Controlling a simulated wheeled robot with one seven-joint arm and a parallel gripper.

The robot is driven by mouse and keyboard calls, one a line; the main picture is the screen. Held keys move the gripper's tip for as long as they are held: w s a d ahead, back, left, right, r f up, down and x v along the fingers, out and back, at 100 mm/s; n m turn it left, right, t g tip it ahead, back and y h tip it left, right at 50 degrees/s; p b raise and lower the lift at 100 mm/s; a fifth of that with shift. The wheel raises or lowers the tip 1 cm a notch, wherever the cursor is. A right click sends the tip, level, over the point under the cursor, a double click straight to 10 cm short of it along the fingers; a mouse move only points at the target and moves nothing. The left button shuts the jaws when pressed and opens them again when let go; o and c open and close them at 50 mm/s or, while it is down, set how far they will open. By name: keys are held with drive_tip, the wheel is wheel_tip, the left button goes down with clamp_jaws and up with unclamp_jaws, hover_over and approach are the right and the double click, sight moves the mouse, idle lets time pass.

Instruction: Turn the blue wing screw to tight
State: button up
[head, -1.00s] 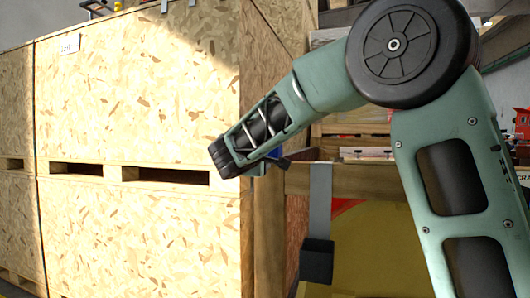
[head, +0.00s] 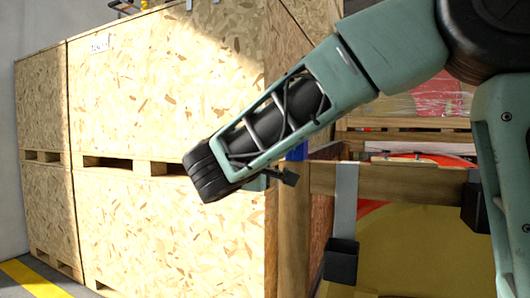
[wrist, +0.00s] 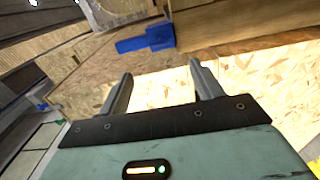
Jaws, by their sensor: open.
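A blue part that looks like the wing screw (wrist: 150,38) shows in the upper middle of the wrist view, against a wooden frame. In the head view only a small piece of blue (head: 297,152) shows behind my arm, by a wooden post. My gripper (wrist: 160,74) is open and empty in the wrist view. Its two fingers point toward the wooden frame, with the blue part just beyond their tips and apart from them. In the head view, my gripper (head: 282,178) is mostly hidden by my wrist, so the gap to the screw cannot be judged there.
Stacked wooden crates (head: 160,110) fill the left. A wooden frame (head: 410,182) with a grey bracket (head: 344,210) stands at right, with a yellow surface (head: 420,255) behind it. A yellow floor stripe (head: 35,280) shows at lower left.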

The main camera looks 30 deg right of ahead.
drive_tip(key=shift+v, duration=1.6)
drive_tip(key=s+a+f+n+g+y, duration=0.1)
drive_tip(key=s+f+g+y, duration=0.2)
drive_tip(key=s+f, duration=0.35)
drive_tip(key=s+a+f+n+g+y, duration=0.1)
drive_tip(key=s+f+g+y, duration=0.15)
drive_tip(key=f, duration=0.75)
drive_tip(key=s+a+f+m+g+y, duration=0.1)
drive_tip(key=s+a+f+g+y, duration=0.35)
drive_tip(key=s, duration=0.45)
drive_tip(key=s+a+f+m+g+y, duration=0.1)
drive_tip(key=s+a+f+y, duration=0.3)
drive_tip(key=s+a+f, duration=0.4)
wheel_tip(320, 180, up, 38)
drive_tip(key=s+p, duration=0.1)
drive_tip(key=p, duration=3.6)
drive_tip(key=shift+d+f+y, duration=0.15)
drive_tip(key=shift+d+y, duration=0.25)
